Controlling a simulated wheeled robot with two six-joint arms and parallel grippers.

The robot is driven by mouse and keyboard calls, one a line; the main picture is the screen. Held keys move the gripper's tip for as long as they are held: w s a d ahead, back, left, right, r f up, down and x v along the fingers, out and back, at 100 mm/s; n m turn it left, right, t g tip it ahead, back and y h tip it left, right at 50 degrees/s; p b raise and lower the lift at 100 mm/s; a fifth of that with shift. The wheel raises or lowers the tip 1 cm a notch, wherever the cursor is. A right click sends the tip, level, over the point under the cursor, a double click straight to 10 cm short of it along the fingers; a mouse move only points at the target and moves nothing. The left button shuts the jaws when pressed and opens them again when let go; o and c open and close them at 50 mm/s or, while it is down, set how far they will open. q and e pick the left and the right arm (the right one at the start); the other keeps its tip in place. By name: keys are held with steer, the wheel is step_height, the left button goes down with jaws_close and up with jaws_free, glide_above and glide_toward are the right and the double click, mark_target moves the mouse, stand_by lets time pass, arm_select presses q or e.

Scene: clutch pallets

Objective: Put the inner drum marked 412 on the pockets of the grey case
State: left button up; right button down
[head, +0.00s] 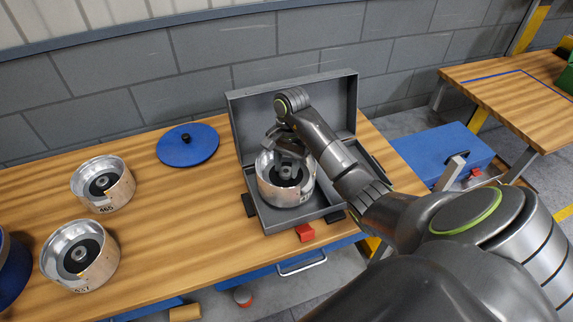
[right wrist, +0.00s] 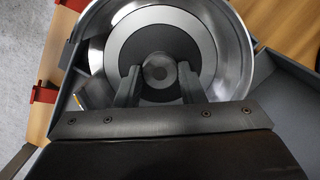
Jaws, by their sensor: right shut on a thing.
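A silver inner drum (head: 271,192) with a dark hub stands upright within the open grey case (head: 262,218); its number is too small to read. It fills much of the right wrist view (right wrist: 236,70). My right gripper (head: 290,158) reaches down into the drum. In the right wrist view its two fingers (right wrist: 158,80) are shut on the hub at the drum's middle. The pockets under the drum are hidden, so I cannot tell whether it rests in them. My left gripper is not in view.
Two more drums, marked 465 (head: 121,190) and what looks like 537 (head: 102,266), stand at the left of the wooden table (head: 180,235). A round blue lid (head: 205,141) lies behind. Red latches (head: 305,233) sit at the case's front. The raised case lid (head: 252,108) stands behind my gripper.

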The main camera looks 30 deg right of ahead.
mark_target(287, 170)
steer(key=shift+w+f+b, duration=0.1)
steer(key=shift+f+b, duration=0.55)
steer(key=shift+b, duration=0.1)
steer(key=shift+f+p, duration=0.55)
steer(key=shift+f, duration=0.55)
steer(key=c, duration=1.2)
jaws_free()
steer(key=shift+f, duration=0.2)
steer(key=shift+o, duration=1.3)
steer(key=shift+s+a+r, duration=0.1)
steer(key=shift+s, duration=0.1)
